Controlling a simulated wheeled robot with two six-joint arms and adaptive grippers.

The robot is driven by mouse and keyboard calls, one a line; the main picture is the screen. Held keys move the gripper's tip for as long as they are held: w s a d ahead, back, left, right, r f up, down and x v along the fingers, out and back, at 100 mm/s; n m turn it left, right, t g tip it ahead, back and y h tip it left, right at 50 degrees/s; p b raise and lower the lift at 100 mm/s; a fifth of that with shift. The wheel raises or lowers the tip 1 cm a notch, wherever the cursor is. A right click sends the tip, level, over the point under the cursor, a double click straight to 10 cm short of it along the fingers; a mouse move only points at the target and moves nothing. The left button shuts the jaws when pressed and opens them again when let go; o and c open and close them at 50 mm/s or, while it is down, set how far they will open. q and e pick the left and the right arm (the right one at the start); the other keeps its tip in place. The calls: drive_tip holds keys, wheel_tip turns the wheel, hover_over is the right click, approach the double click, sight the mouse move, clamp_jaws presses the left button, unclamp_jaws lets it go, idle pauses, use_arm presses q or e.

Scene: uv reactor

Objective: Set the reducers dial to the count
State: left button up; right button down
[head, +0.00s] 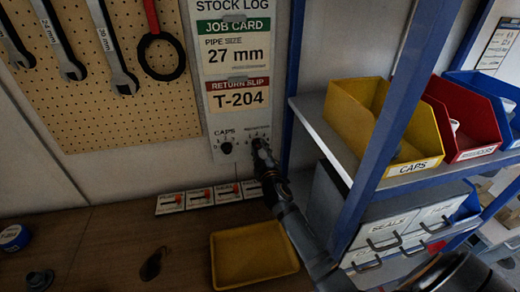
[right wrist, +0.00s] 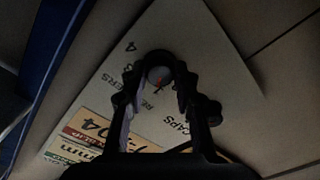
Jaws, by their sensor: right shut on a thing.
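The stock log panel (head: 231,160) hangs on the wall and carries a CAPS dial (head: 226,148) and a reducers dial to its right. My right gripper (head: 261,145) reaches up to the panel and covers the reducers dial in the head view. In the right wrist view, the gripper's fingers are closed around the reducers dial (right wrist: 159,76), a round grey knob with a small red mark. The reading it points to cannot be made out. The JOB CARD (head: 234,45) reads pipe size 27 mm, and the RETURN SLIP (head: 238,96) reads T-204. My left gripper is not in view.
A shelf rack with a blue post (head: 400,95) stands right of my right arm. It holds a yellow CAPS bin (head: 413,165), a red bin (head: 478,152) and a blue bin. A yellow tray (head: 255,262) lies on the bench below. Wrenches hang on the pegboard (head: 100,130).

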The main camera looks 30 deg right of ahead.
drive_tip(key=shift+n, duration=0.6)
drive_tip(key=c, duration=1)
unclamp_jaws()
drive_tip(key=v, duration=1.2)
drive_tip(key=shift+a, duration=0.1)
drive_tip(key=shift+s+f, duration=0.1)
